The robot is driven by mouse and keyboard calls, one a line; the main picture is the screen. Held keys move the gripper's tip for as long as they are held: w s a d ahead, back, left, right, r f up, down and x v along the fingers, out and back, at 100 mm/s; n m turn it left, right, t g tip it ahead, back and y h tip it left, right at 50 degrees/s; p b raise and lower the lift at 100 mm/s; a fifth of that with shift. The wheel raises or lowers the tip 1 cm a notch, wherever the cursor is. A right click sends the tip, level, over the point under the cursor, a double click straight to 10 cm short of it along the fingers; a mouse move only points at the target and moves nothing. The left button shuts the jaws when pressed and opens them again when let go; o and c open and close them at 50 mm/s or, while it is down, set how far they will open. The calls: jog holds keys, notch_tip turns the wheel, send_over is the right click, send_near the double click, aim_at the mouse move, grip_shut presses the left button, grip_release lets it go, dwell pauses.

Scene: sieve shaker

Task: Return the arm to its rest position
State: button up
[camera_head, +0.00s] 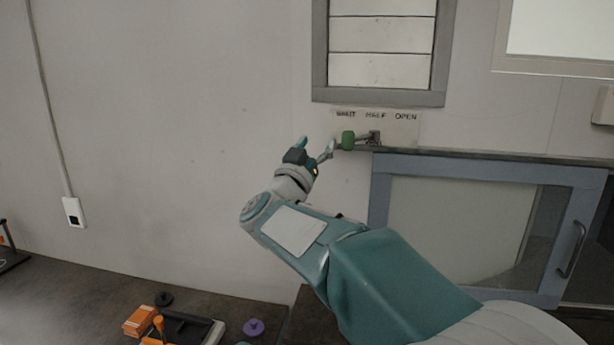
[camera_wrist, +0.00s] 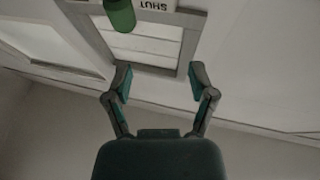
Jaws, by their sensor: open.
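My gripper (camera_head: 317,152) is open and empty at the end of my outstretched arm, in front of the wall. In the head view its fingertips are just left of a lever with a green knob (camera_head: 347,140). In the wrist view the two open fingers (camera_wrist: 160,88) are spread with nothing between them, and the green knob (camera_wrist: 119,14) shows at the top, apart from them. The lever sits below a label plate (camera_head: 392,122) reading SHUT, HALF, OPEN, and its knob points left toward the SHUT end. The knob and fingers look separate.
A louvred vent (camera_head: 380,53) is above the label. A blue-framed cabinet door (camera_head: 380,195) with a handle stands at the right. A dark bench (camera_head: 70,290) at lower left bears an orange box (camera_head: 140,321), a tray (camera_head: 214,334) and a purple knob-like piece (camera_head: 254,327).

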jog(key=s+d+f+n+g+y, duration=0.1)
jog(key=s+d+f+g+y, duration=0.2)
jog(key=s+f, duration=0.6)
jog(key=s+d+f+n+g+y, duration=0.2)
jog(key=s+d+f+g, duration=0.4)
jog(key=s, duration=0.8)
jog(key=s+d+f+n+g+y, duration=0.2)
jog(key=s+d+f+g+y, duration=0.3)
jog(key=s+f, duration=0.7)
jog(key=shift+s+g, duration=0.15)
jog(key=shift+g, duration=0.25)
